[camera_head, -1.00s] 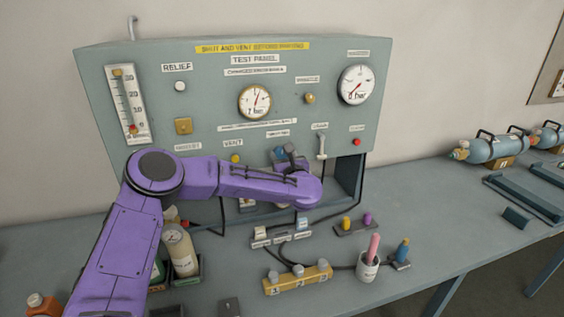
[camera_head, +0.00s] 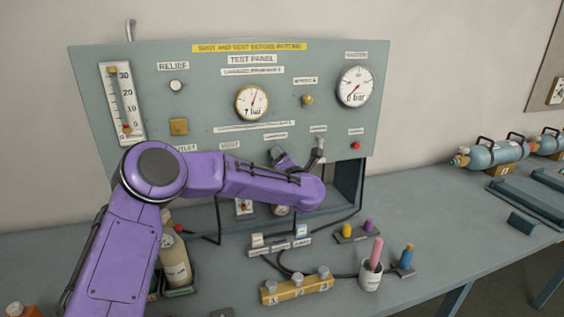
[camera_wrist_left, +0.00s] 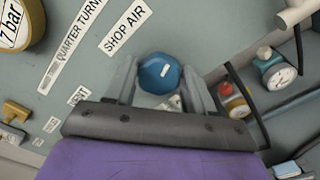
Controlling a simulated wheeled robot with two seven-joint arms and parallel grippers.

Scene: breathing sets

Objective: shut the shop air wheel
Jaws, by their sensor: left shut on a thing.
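The shop air wheel (camera_wrist_left: 156,73) is a round blue knob with a white mark, below the SHOP AIR label (camera_wrist_left: 125,27) in the left wrist view. My left gripper (camera_wrist_left: 161,80) has one finger on each side of the wheel and is shut on it. In the head view the left gripper (camera_head: 285,156) is at the lower edge of the test panel (camera_head: 215,95), and the wheel is hidden there by my gripper and arm. My right gripper is not in view.
A lever (camera_head: 319,150) sits just right of the gripper on the panel. Gauges fill the panel above. On the bench stand a yellow block (camera_head: 297,288), a cup with a pink item (camera_head: 371,275) and a bottle (camera_head: 175,258). Hoses run below the panel.

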